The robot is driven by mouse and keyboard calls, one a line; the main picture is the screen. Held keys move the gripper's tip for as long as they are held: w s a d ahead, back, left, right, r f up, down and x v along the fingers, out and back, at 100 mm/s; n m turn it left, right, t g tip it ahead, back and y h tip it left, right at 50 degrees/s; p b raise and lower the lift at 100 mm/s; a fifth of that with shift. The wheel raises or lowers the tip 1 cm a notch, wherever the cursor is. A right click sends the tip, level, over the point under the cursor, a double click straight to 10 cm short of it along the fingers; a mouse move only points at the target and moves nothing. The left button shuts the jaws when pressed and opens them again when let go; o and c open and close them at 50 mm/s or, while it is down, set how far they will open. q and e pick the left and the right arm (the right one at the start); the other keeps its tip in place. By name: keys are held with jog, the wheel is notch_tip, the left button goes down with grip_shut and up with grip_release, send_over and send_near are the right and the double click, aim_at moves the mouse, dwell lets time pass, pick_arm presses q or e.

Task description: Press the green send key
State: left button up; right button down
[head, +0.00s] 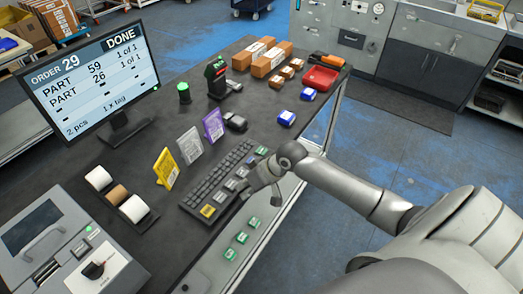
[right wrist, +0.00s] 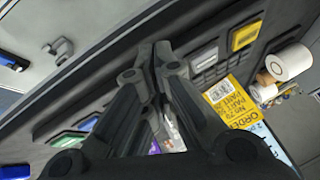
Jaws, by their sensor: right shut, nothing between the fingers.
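A black keyboard (head: 213,184) lies on the dark bench, with a row of larger keys along its front side. The green key (head: 261,150) is at the far end of that row, and a yellow key (head: 207,211) is at the near end. In the right wrist view the yellow key (right wrist: 245,36) is at upper right; green patches show at lower left, partly behind the fingers. My right gripper (head: 254,193) is shut and empty, over the bench's front edge beside the key row. Its closed fingers also fill the middle of the right wrist view (right wrist: 153,52). My left gripper is not in view.
A monitor (head: 95,75) reads "ORDER 29 DONE". Yellow, white and purple cards stand behind the keyboard. A black scanner (head: 217,80), brown boxes (head: 268,62), blue-and-white boxes and a red tray (head: 320,79) occupy the far bench. Several green items (head: 242,237) show below the front edge.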

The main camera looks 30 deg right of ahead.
jog(key=w+d+r+m, duration=0.1)
jog(key=w+d+r, duration=0.1)
jog(key=w+d+r+t, duration=0.1)
jog(key=w+d, duration=0.2)
jog(key=w+d+r+m, duration=0.1)
jog(key=w+d+r, duration=0.1)
jog(key=w+d, duration=0.1)
jog(key=shift+d+r+m+t, duration=0.15)
jog(key=shift+r+m+t, duration=0.15)
notch_tip(320, 180, up, 6)
jog(key=m+t, duration=0.2)
send_over(263, 148)
jog(key=shift+s+f, duration=0.1)
jog(key=shift+f, duration=0.1)
jog(key=shift+f, duration=0.1)
notch_tip(263, 148, down, 6)
jog(key=b, duration=0.7)
jog(key=shift+f, duration=0.2)
notch_tip(263, 148, down, 2)
jog(key=shift+f+b, duration=0.1)
jog(key=shift+b, duration=0.25)
jog(key=shift+f, duration=0.1)
jog(key=shift+f, duration=0.35)
